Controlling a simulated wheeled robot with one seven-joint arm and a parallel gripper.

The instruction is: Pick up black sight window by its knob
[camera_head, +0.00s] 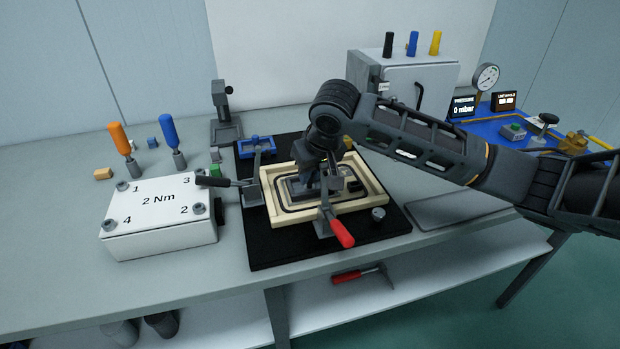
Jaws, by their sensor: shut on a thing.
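My gripper (325,182) points down over the cream frame (283,219) on the black mat (262,252). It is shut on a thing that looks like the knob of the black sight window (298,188). The dark window shows as a flat piece low inside the frame, just left of the fingers. The fingers and wrist hide the knob and part of the window. I cannot tell whether the window touches the surface under it.
A red-handled clamp (341,232) stands at the frame's front and a black-handled clamp (215,181) at its left. A white box (160,218) stands left of the mat. A grey cabinet (425,90) is behind my arm, with a gauge (486,77) to its right.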

